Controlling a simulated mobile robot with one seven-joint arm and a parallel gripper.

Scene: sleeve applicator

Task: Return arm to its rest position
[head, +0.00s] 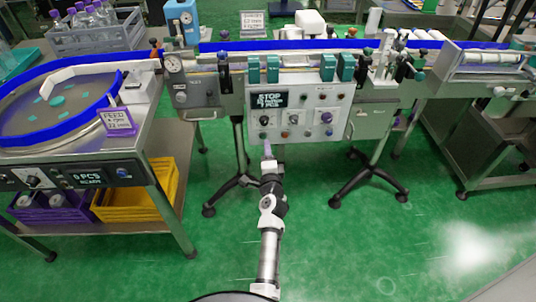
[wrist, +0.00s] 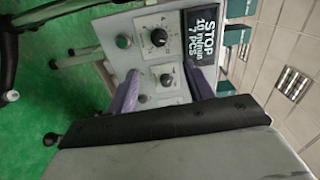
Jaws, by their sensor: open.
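My arm reaches forward from the bottom centre of the head view. My gripper (head: 268,150) is at the lower left part of the white control panel (head: 306,127), in front of it. In the wrist view, the two purple fingers of my gripper (wrist: 160,70) stand well apart with nothing held between them. The panel's face (wrist: 125,58) with black knobs lies beyond them. Its dark display (wrist: 205,37) reads STOP, 10 n/min, 7 PCS. Whether a finger touches the panel cannot be told.
The conveyor (head: 310,45) with blue rails runs behind the panel. A round feed table (head: 60,100) stands left, with a yellow crate (head: 125,205) and a purple crate (head: 55,213) beneath. Black-footed stands (head: 370,190) flank the arm. Green floor (head: 330,250) around my arm is clear.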

